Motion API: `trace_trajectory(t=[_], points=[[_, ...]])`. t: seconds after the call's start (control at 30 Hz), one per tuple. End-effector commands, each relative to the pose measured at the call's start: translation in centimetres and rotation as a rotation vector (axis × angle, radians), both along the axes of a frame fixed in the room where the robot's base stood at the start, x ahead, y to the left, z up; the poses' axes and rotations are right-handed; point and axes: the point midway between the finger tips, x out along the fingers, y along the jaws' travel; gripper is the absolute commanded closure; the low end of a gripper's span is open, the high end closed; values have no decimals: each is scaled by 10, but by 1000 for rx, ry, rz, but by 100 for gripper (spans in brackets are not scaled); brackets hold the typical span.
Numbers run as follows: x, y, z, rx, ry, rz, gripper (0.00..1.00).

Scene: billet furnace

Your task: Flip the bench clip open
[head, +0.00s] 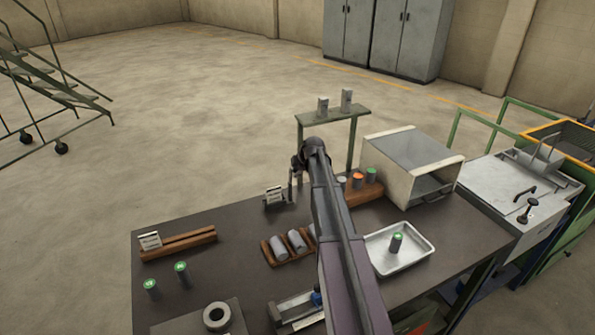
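My arm reaches up the middle of the head view over the dark bench (215,270). My gripper (297,180) is small and far off, near the left post of the green stand; I cannot tell whether it is open or shut. I cannot pick out the bench clip with certainty. A low metal fixture with a blue part (295,311) lies at the bench's front edge. It may be the clip, and my arm partly hides it. My gripper is well beyond this fixture, apart from it.
A green stand (335,115) holds two grey blocks. A box furnace (412,165) stands at the back right. A white tray (420,258) holds a green-topped billet. Wooden racks with billets (297,240) and a slotted wooden rack (190,245) lie on the bench. Two green-topped billets (181,274) stand front left.

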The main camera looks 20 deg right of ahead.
Motion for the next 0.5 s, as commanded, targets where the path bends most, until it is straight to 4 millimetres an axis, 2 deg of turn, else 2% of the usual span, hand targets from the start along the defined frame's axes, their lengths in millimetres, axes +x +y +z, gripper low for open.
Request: trace_trajectory(t=[0.03, 0.1, 0.5], points=[[-1, -1, -1, -1, 2, -1, 45], [-1, -1, 0, -1, 2, -1, 27], [0, 0, 0, -1, -1, -1, 27]])
